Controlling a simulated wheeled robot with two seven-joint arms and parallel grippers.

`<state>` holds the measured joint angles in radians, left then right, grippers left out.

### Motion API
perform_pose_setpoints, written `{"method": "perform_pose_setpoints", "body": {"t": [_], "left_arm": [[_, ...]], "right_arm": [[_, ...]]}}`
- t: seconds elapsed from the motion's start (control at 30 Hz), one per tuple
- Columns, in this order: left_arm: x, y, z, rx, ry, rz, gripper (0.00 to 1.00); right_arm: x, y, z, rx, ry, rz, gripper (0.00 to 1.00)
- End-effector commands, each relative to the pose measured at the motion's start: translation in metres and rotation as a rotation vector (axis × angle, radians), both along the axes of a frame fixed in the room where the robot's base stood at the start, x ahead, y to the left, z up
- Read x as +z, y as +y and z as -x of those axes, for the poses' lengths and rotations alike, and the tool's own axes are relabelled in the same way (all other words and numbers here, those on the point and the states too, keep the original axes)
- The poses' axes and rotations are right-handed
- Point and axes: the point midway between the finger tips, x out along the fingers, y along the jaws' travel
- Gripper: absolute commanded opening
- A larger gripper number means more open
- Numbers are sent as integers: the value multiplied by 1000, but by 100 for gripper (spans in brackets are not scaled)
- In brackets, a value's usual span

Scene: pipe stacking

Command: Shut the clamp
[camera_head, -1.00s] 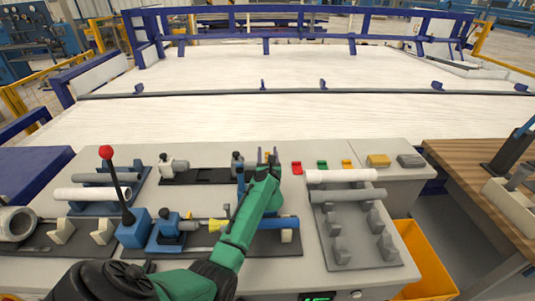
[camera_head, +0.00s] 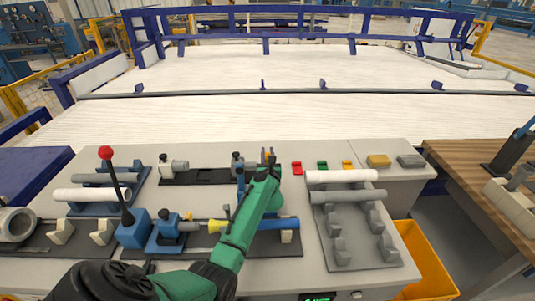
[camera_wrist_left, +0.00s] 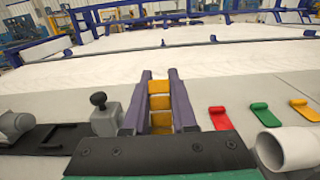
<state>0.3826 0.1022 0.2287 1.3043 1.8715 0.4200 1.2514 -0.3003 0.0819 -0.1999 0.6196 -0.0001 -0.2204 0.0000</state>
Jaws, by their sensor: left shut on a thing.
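My left gripper (camera_head: 267,160) is over the back of the bench, its green arm reaching in from the bottom. In the left wrist view, two dark purple bars (camera_wrist_left: 181,100) stand with yellow blocks (camera_wrist_left: 160,100) between them. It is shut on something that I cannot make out. A grey block with a black knob (camera_wrist_left: 105,112) is just left of it, apart from it. A blue clamp-like fixture (camera_head: 171,231) sits at the front, beside a blue box with a red-knobbed lever (camera_head: 107,153). I cannot tell which part is the task's clamp, or its state. My right gripper is not seen.
A blue pipe with a yellow end (camera_head: 216,226) lies partly behind my arm. White and grey pipes rest on the grey rack (camera_head: 343,258) at right. Red, green and yellow tabs (camera_head: 322,164) lie behind it. A yellow bin (camera_head: 431,275) stands at lower right.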

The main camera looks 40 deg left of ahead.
Motion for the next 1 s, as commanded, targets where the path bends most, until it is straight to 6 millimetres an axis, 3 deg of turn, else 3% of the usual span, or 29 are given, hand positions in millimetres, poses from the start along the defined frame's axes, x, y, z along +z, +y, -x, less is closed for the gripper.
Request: {"method": "perform_pose_setpoints", "body": {"t": [0.7,0.87,1.0], "left_arm": [[-3,-1,1,-1,-2,-1,0],[-6,-7,6,-4,-58,-41,0],[-2,-15,17,-3,-151,-111,0]], "right_arm": [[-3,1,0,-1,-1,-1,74],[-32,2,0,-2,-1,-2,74],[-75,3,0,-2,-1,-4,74]]}}
